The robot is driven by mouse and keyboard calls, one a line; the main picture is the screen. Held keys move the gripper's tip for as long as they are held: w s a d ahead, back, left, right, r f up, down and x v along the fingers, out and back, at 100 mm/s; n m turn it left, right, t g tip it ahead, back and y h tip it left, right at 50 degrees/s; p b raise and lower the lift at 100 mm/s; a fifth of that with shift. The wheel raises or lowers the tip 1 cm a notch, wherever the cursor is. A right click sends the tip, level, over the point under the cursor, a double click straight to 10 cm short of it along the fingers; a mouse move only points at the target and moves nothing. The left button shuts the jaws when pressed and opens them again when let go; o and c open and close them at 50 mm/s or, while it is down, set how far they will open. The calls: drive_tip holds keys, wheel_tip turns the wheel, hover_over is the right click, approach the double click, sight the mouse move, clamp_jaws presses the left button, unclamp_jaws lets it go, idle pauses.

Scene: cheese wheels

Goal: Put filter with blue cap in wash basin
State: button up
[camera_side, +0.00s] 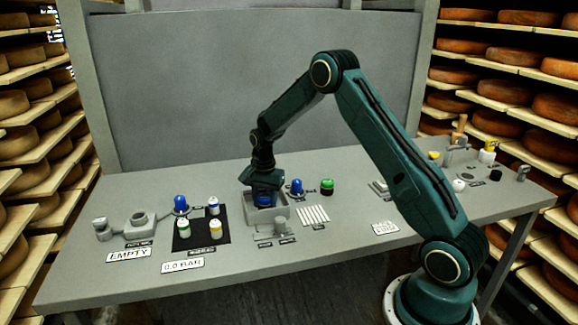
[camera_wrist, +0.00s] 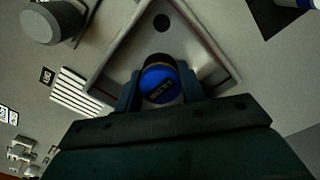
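The wash basin (camera_side: 280,211) is a grey square tray near the middle of the table; its wall (camera_wrist: 207,35) also shows in the wrist view. My gripper (camera_side: 263,196) points down over it. In the wrist view my gripper's fingers (camera_wrist: 160,88) sit close on both sides of a round blue cap with lettering (camera_wrist: 160,85), shut on this blue-capped filter. Its body is mostly hidden, and I cannot tell whether it touches the basin floor. Another white filter with a blue cap (camera_side: 214,206) stands upright on the black mat.
A blue bottle (camera_side: 297,187) and a green-topped jar (camera_side: 327,187) stand just right of the basin. White strips (camera_side: 314,215) lie nearby. The front right of the table is mostly clear.

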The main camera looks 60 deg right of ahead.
sight(265, 197)
drive_tip(key=o, duration=0.4)
drive_tip(key=shift+r, duration=0.15)
wheel_tip(265, 197, up, 12)
drive_tip(key=shift+r, duration=0.1)
idle(0.5)
idle(0.5)
